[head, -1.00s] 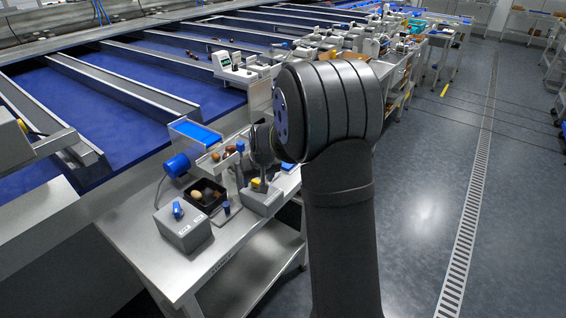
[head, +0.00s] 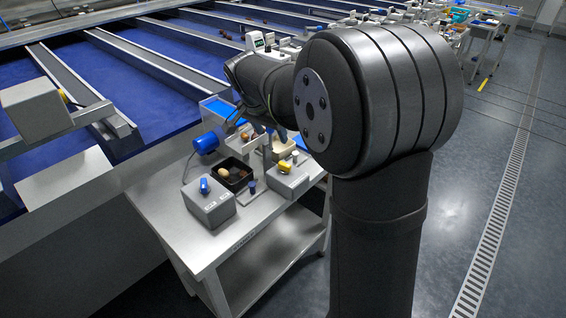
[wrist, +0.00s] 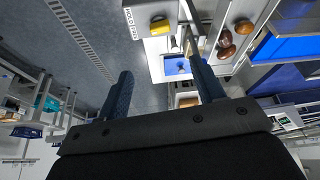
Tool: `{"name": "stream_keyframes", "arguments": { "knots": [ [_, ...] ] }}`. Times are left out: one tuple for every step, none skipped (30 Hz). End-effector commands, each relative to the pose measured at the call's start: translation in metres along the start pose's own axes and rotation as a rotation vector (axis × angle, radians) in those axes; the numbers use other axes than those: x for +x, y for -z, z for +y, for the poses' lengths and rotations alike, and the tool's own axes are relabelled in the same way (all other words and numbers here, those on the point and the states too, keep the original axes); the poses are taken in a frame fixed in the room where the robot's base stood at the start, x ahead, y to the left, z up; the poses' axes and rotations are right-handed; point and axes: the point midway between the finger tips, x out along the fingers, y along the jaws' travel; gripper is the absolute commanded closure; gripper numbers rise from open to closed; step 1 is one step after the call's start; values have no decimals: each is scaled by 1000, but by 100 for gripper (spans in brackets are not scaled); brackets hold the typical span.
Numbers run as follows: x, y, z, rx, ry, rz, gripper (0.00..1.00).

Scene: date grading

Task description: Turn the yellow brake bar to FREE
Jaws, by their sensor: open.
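The yellow brake bar (head: 286,167) sits on top of a grey box (head: 291,182) at the right of the small bench. In the wrist view the yellow bar (wrist: 160,24) shows near the top, beside a label (wrist: 130,22) with small lettering that I cannot read fully. My gripper (wrist: 160,62) is open, with nothing between its two dark fingers. The bar lies beyond the fingertips and apart from them. In the head view my arm hangs over the back of the bench and my fingers are partly hidden.
A grey box with a blue knob (head: 208,204) stands at the bench's front left. A black tray (head: 232,176) with dates lies behind it. A blue cylinder (head: 207,143) is at the back left. The bench's front strip is clear.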

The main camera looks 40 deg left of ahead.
Motion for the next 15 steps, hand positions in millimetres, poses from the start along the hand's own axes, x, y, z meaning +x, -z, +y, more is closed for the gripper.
{"name": "stream_keyframes", "arguments": {
  "knots": [
    [8,0,1,-1,-4,-3,38],
    [12,0,0,-1,-3,-3,38],
    [19,0,0,-1,-2,-3,38],
    [25,-1,1,-1,-3,-4,38],
    [32,-1,1,-1,-3,-4,38],
    [41,-1,1,-1,-4,-4,38],
    [48,-1,1,-1,-3,-4,38],
    [54,-1,1,-1,-4,-5,38],
    [63,-1,1,-2,-3,-4,38],
    [70,-1,1,-2,-3,-3,38],
    [76,-1,1,-2,-3,-4,38],
    [85,-1,1,-3,-2,-3,38],
    [92,-1,1,-2,-3,-3,38],
    [99,-1,1,-3,-2,-3,38],
    [107,-1,1,-2,-2,-4,38]
  ]
}}
